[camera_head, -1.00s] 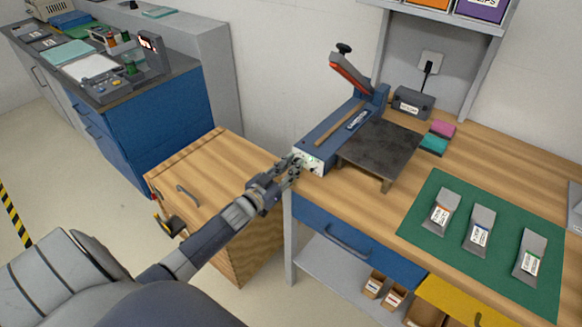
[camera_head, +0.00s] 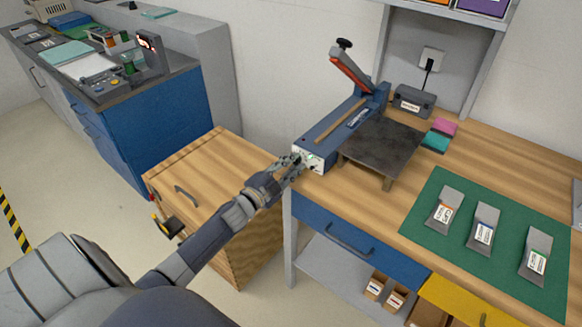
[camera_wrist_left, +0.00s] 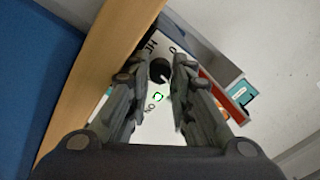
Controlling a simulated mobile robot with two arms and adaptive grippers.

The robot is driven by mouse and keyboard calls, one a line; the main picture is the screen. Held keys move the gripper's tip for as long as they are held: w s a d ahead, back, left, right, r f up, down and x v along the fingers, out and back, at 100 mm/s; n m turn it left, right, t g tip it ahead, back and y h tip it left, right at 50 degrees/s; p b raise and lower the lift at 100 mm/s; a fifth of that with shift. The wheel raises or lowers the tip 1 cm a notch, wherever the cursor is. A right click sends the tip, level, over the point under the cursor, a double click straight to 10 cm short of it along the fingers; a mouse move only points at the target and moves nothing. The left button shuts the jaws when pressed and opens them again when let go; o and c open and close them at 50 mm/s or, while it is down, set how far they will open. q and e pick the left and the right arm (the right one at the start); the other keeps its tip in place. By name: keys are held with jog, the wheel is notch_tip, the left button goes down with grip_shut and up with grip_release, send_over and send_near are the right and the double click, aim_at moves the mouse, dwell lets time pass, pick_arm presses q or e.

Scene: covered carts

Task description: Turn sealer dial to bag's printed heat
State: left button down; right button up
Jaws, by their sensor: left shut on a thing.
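The blue sealer (camera_head: 345,122) stands on the wooden bench with its red-and-black lever arm raised. Its white front panel (camera_head: 310,160) faces my left gripper (camera_head: 292,168). In the left wrist view the left gripper (camera_wrist_left: 160,85) has its fingers on either side of the black dial (camera_wrist_left: 160,70), shut on it. A green-lit mark (camera_wrist_left: 158,97) shows on the panel below the dial. The dial's setting is too small to read. Three grey bags (camera_head: 446,208) with printed labels lie on the green mat (camera_head: 412,225); their print is not legible. My right gripper is not in view.
A dark plate on feet (camera_head: 385,150) stands beside the sealer. A grey box (camera_head: 413,101) and pink and teal blocks (camera_head: 436,140) are behind it. A wooden cabinet (camera_head: 215,170) stands left of the bench, below my left arm. A blue drawer (camera_head: 350,240) is under the bench top.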

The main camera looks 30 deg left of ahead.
pick_arm(q)
jog(key=m+b, duration=0.2)
jog(key=m, duration=0.3)
jog(key=shift+f+m, duration=0.15)
jog(key=shift+m, duration=0.15)
jog(key=shift+m+b, duration=0.7)
jog(key=shift+m, duration=1.2)
jog(key=c, duration=1.4)
grip_release()
jog(key=shift+s+d, duration=0.1)
